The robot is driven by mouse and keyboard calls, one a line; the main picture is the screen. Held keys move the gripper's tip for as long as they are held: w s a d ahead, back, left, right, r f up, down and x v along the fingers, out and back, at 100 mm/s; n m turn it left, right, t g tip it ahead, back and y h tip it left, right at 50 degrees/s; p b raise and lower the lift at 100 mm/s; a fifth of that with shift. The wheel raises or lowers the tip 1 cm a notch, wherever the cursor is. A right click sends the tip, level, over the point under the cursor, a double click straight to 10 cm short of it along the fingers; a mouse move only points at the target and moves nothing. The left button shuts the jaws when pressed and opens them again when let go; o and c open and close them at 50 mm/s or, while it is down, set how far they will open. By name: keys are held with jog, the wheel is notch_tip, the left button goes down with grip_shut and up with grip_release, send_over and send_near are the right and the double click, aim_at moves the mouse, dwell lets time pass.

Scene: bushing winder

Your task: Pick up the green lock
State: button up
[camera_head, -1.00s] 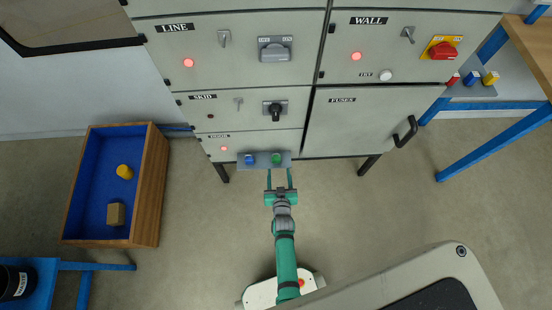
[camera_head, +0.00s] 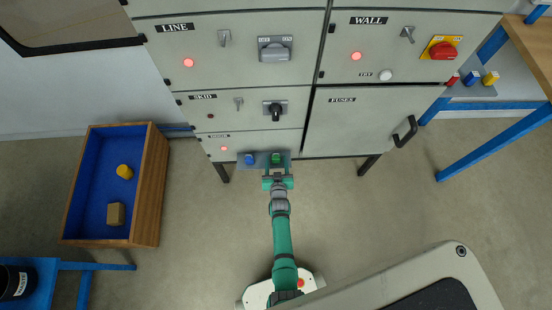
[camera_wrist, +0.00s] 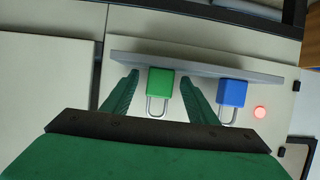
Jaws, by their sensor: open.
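The green lock (camera_wrist: 160,84) sits on the grey shelf (camera_wrist: 200,65), its shackle pointing toward my gripper in the wrist view. It also shows as a small green block in the head view (camera_head: 276,158). My gripper (camera_wrist: 160,88) is open, with one green finger on each side of the lock. Small gaps show between the fingers and the lock, and nothing is gripped. In the head view my gripper (camera_head: 277,172) is right at the shelf's front, and its fingertips are hard to make out.
A blue lock (camera_wrist: 232,92) sits beside the right finger in the wrist view. The cabinet panel (camera_head: 365,115) rises behind the shelf.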

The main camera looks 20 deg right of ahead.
jog(key=shift+c, duration=0.3)
jog(key=c, duration=1.1)
jog(key=shift+r, duration=0.1)
jog(key=shift+r, duration=1.4)
jog(key=s+d+r, duration=0.1)
jog(key=s+r, duration=0.2)
jog(key=s, duration=0.1)
jog(key=s+d+r, duration=0.2)
jog(key=s+r, duration=0.1)
jog(key=s, duration=0.1)
jog(key=s+d+r, duration=0.2)
jog(key=s+r, duration=0.2)
jog(key=s, duration=0.1)
